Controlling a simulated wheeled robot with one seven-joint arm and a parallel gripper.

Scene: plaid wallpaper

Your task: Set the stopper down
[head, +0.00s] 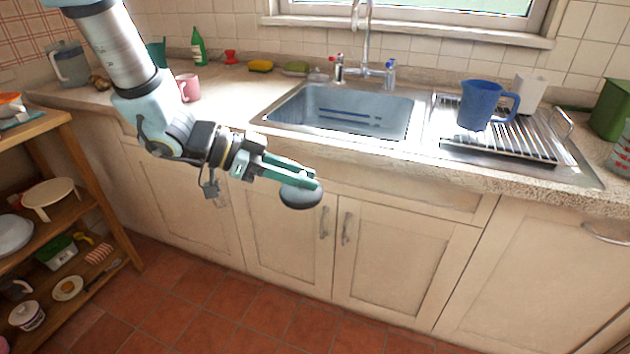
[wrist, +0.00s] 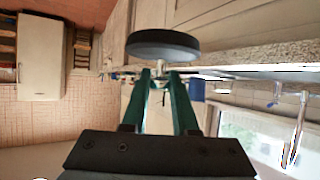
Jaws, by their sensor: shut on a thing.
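The stopper (head: 300,196) is a dark grey, round, flat piece. My gripper (head: 316,182) is shut on it and holds it in the air in front of the cabinet doors, below the counter's front edge. In the wrist view the stopper (wrist: 163,44) shows as a dark disc beyond the fingertips of my gripper (wrist: 163,75), with a short light stem between them. The part of the stem inside the fingers is hidden.
The counter (head: 235,108) holds a sink (head: 340,112), a blue jug (head: 480,105) on a draining rack (head: 500,145), and a pink mug (head: 188,88). Bare counter lies left of the sink. A wooden shelf unit (head: 95,190) stands at the left.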

